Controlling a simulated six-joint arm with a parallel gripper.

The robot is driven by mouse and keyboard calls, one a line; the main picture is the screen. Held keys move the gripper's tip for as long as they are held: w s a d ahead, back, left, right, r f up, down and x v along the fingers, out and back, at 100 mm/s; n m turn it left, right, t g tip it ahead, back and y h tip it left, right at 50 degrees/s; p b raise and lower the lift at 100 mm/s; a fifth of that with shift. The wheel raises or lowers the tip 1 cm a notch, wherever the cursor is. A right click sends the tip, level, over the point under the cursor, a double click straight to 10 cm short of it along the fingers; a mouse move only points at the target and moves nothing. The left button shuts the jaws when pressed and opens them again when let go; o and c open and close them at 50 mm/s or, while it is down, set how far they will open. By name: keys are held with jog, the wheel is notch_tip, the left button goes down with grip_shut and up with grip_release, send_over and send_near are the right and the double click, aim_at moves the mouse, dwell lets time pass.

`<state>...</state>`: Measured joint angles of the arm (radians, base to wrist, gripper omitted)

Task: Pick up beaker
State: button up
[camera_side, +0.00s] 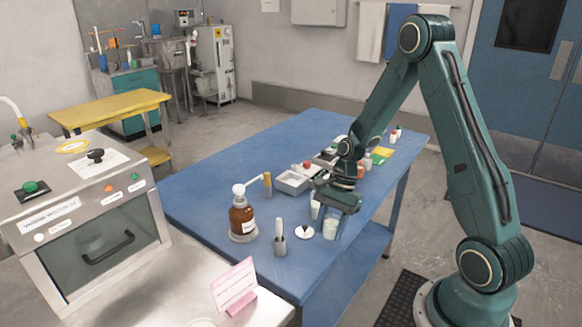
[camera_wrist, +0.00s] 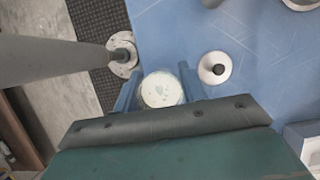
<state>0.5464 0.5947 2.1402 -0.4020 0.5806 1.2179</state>
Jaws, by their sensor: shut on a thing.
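The beaker (camera_side: 331,229) is a small pale, whitish-green vessel near the right edge of the blue table. In the wrist view the beaker (camera_wrist: 161,90) shows from above as a round white shape between two blue fingers. My gripper (camera_side: 331,222) points down over the table, and its fingers stand on both sides of the beaker. It is shut on the beaker; the wrist view also shows the gripper (camera_wrist: 160,88). Whether the beaker touches the table is hard to tell.
A white disc with a dark knob (camera_side: 304,231) lies just left of the beaker. A brown bottle (camera_side: 242,216) and a metal holder (camera_side: 280,240) stand further left. A white tray (camera_side: 292,182) and several small items sit behind. The table's right edge is close.

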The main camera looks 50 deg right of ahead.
jog(key=s, duration=0.9)
jog(key=shift+s, duration=0.4)
jog(key=shift+s, duration=0.15)
dwell(0.4)
jog(key=shift+d, duration=0.1)
dwell(0.5)
jog(key=w+d+r+m+t+h, duration=0.2)
jog(key=w+d+r+m, duration=0.6)
jog(key=d, duration=0.3)
jog(key=w+d+r+m+t+h, duration=0.2)
jog(key=w+d+r+m, duration=0.7)
jog(key=w+d+m, duration=0.1)
jog(key=shift+w+d+r, duration=0.15)
jog(key=shift+w+d, duration=0.2)
jog(key=shift+d, duration=0.1)
notch_tip(320, 180, down, 16)
jog(key=shift+r, duration=0.1)
